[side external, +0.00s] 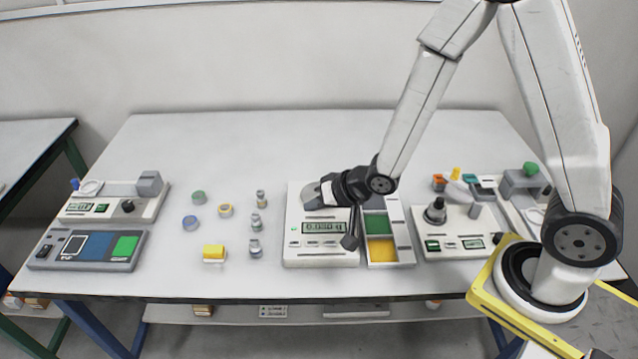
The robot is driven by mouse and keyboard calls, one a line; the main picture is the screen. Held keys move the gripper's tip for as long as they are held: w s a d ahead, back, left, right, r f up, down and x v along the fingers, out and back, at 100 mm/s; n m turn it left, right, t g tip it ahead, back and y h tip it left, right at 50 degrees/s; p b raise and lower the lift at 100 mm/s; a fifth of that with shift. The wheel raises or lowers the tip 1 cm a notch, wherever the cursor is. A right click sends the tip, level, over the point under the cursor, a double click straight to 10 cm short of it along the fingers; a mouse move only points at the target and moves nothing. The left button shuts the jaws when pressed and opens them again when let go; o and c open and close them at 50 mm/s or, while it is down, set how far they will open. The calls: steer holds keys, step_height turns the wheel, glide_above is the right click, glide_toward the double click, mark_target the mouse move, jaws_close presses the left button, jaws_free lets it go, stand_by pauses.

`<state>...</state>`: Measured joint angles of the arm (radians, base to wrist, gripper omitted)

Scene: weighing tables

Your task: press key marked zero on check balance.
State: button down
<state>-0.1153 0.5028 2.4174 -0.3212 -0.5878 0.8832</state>
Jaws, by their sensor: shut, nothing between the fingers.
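A white balance (297,257) with a lit display (324,227) stands at the middle of the table. A row of small keys (308,244) lies below its display; their marks are too small to read. I cannot tell from any label whether this is the check balance. My gripper (349,243) is shut and empty. It points down at the right side of this balance, just right of the display. I cannot tell whether its tips touch the surface. My wrist hides part of the balance's back and pan.
A tray with green and yellow compartments (403,251) stands right beside the balance. Other instruments stand at right (462,248) and left (80,215), with a panel (92,249) at front left.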

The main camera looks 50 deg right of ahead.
mark_target(315, 244)
steer(key=shift+f, duration=0.2)
steer(key=shift+f, duration=4.2)
steer(key=shift+f, duration=0.8)
steer(key=shift+r, duration=0.8)
stand_by(0.3)
steer(key=shift+r, duration=2.55)
steer(key=shift+d, duration=0.1)
